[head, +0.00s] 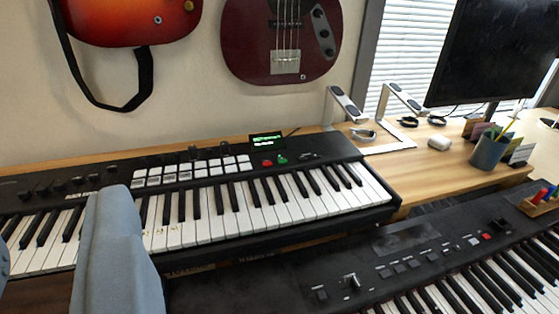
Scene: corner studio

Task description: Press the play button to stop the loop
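The keyboard (345,165) with white pads lies along the wall on the wooden desk. On its top panel, right of the pads, are a small green button (282,159) and a red button (267,163). Their labels are too small to read, so I cannot tell for sure which is play. A small screen (267,141) with lit green text stands just behind them. My gripper (57,218) shows at the lower left as two blue-grey fingers, the left one mostly cut off. They are apart with nothing seen between them, left of and nearer than the buttons.
A second black keyboard (405,243) fills the lower right, in front of the first. A pen cup (488,152), a monitor (495,50) and metal stands (345,105) are on the desk at right. Two guitars (280,40) (130,20) hang on the wall, one with a dangling strap.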

